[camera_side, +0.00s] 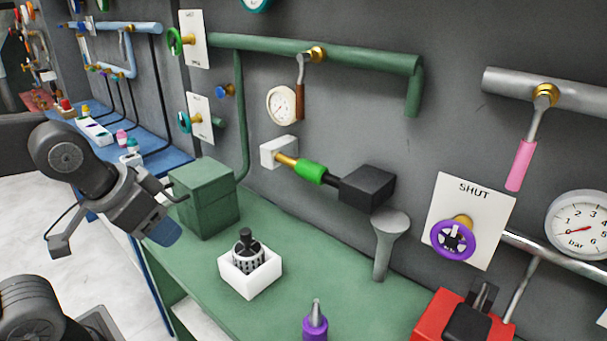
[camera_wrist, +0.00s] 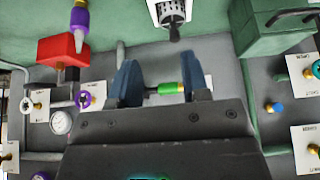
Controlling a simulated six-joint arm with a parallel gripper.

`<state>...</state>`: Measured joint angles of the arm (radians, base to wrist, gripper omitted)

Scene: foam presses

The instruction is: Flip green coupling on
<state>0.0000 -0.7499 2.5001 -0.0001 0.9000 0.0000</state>
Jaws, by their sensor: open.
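The green coupling (camera_side: 310,172) is a bright green sleeve on the wall. It sits between a brass stem (camera_side: 285,160) from a white block (camera_side: 272,150) and a dark rod into a black block (camera_side: 367,186). My gripper (camera_side: 163,230) is left of it in the side view, well apart, over the left end of the green bench. In the wrist view my gripper (camera_wrist: 161,78) is open and empty, with its blue fingers spread. The coupling also shows between them there (camera_wrist: 168,88), farther off. The left finger hides what lies behind it.
A green box (camera_side: 205,198) stands on the bench (camera_side: 210,270) near my gripper. A white holder (camera_side: 250,278) with a dark knobbed part is in front. A grey funnel-topped post (camera_side: 386,240) and a purple-based tool (camera_side: 315,322) stand farther right. Pipes, gauges and valves line the wall.

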